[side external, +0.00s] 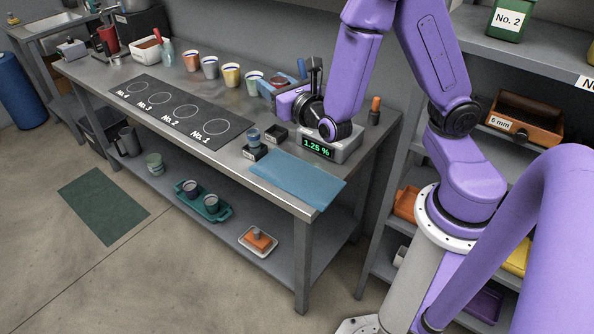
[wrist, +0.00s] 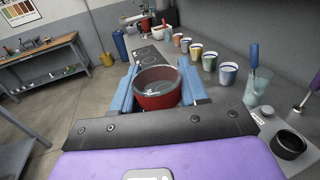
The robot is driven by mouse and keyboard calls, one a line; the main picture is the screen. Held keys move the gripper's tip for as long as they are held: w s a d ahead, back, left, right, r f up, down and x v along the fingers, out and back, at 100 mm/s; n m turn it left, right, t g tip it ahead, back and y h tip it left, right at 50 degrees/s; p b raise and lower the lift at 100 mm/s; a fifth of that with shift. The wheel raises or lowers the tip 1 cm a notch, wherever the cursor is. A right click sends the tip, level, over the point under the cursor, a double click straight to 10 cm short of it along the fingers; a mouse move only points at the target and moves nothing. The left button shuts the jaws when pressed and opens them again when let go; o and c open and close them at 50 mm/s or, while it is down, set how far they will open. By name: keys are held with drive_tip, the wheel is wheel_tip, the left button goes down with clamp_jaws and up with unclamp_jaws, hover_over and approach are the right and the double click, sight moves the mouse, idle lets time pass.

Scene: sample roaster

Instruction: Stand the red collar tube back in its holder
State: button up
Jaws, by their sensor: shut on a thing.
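My gripper (wrist: 157,88) is shut on the red collar tube (wrist: 158,101), its blue fingers on either side of the red band. The tube's open round end faces the wrist camera; its inside looks pale and grey. In the side external view my gripper (side external: 281,86) is over the back of the bench, with a bit of red showing between the fingers. A small black square holder (side external: 276,139) on the bench looks empty. Beside it, a second black holder (side external: 254,153) has a blue-grey tube (side external: 254,136) standing in it. Which holder belongs to the red collar tube is not marked.
A meter reading 1.25 % (side external: 330,150) stands right of the holders, and a blue mat (side external: 297,180) lies at the front. Several coloured cups (side external: 231,76) line the back. A dark mat (side external: 168,108) with numbered circles covers the left. A black cup (wrist: 288,144) shows at right.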

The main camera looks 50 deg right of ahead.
drive_tip(key=w+d+f+m+g+h, duration=0.1)
drive_tip(key=d+f+m+g+h, duration=0.2)
drive_tip(key=d+m+g+h, duration=0.85)
drive_tip(key=s+d+f+m+g, duration=0.2)
drive_tip(key=s+d+g, duration=0.1)
drive_tip(key=d, duration=0.3)
drive_tip(key=s+d+f+m+g+h, duration=0.1)
drive_tip(key=s+d+f+m+g, duration=0.1)
drive_tip(key=d, duration=0.5)
drive_tip(key=shift+s+d+f+g, duration=0.2)
drive_tip(key=shift+s+f+g, duration=0.1)
drive_tip(key=shift+s+g, duration=0.75)
drive_tip(key=shift+w, duration=0.2)
drive_tip(key=shift+f, duration=4.8)
clamp_jaws()
